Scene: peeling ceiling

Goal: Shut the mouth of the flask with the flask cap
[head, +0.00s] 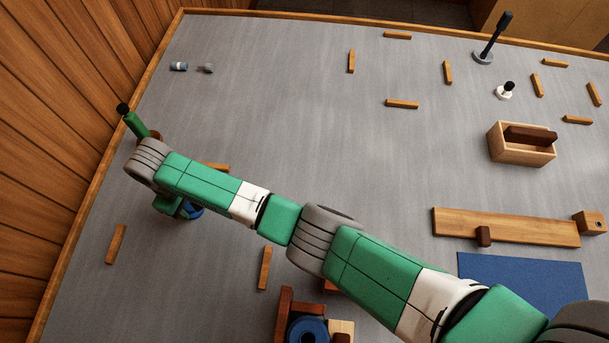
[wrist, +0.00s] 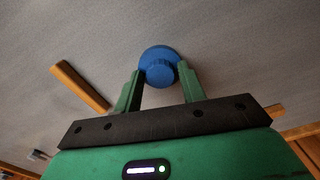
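The blue flask cap (head: 194,211) is at my gripper (head: 178,207) on the left side of the grey table. In the wrist view, the cap (wrist: 158,54) shows as a wide blue disc with a smaller round knob. My gripper's fingers (wrist: 160,72) stand on both sides of the knob and look shut on it. Whether the cap still touches the table is not clear. A blue round thing with a dark centre, which looks like the flask (head: 308,329), stands in a wooden holder (head: 284,307) at the bottom edge of the head view. Its lower part is hidden.
Wooden strips lie near my gripper, one (head: 116,244) to its left and one (head: 265,268) to its right. A green bottle-like thing (head: 135,123) stands behind my wrist. A wooden box (head: 507,154), a long board (head: 490,226) and a blue mat (head: 520,280) are at right.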

